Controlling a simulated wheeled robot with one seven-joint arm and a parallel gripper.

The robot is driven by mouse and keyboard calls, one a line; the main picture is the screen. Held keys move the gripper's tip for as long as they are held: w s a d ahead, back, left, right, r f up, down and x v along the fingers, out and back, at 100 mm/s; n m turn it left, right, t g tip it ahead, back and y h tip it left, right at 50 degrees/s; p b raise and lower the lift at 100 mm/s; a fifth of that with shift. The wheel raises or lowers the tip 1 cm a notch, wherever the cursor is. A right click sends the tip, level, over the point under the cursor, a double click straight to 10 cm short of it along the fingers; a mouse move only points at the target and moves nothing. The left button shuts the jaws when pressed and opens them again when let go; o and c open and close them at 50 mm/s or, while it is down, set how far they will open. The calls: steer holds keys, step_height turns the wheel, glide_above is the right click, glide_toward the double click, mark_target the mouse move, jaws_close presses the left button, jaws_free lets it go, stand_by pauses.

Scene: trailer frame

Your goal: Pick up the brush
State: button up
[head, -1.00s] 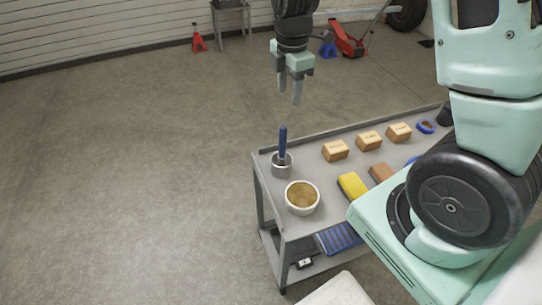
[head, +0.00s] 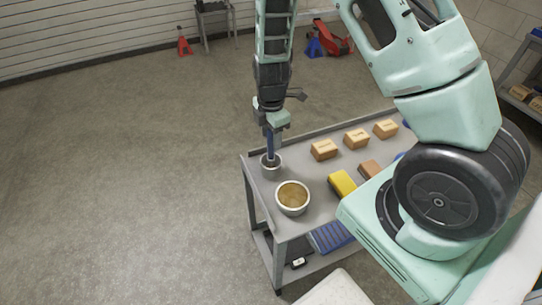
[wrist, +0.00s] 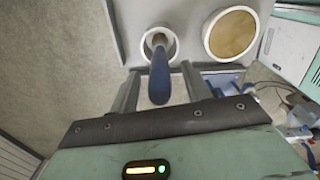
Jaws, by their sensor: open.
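The brush shows as a blue handle (head: 269,142) standing upright in a small grey metal cup (head: 271,172) at the cart's left corner. Its lower end is hidden inside the cup. In the wrist view the blue handle (wrist: 160,78) points toward the camera, between my two fingers. My gripper (wrist: 160,88) is open around the handle, with a finger on each side and a visible gap. In the head view my gripper (head: 270,128) is over the cup at the handle's upper part.
The grey cart (head: 318,192) also bears a white bowl with brown contents (head: 292,196) close to the cup, several small cardboard boxes (head: 324,149), a yellow block (head: 342,184) and a brown block (head: 370,170). Open floor lies left of the cart.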

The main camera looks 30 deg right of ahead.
mark_target(271, 151)
steer(key=shift+f, duration=1.2)
jaws_close()
steer(key=shift+r, duration=0.1)
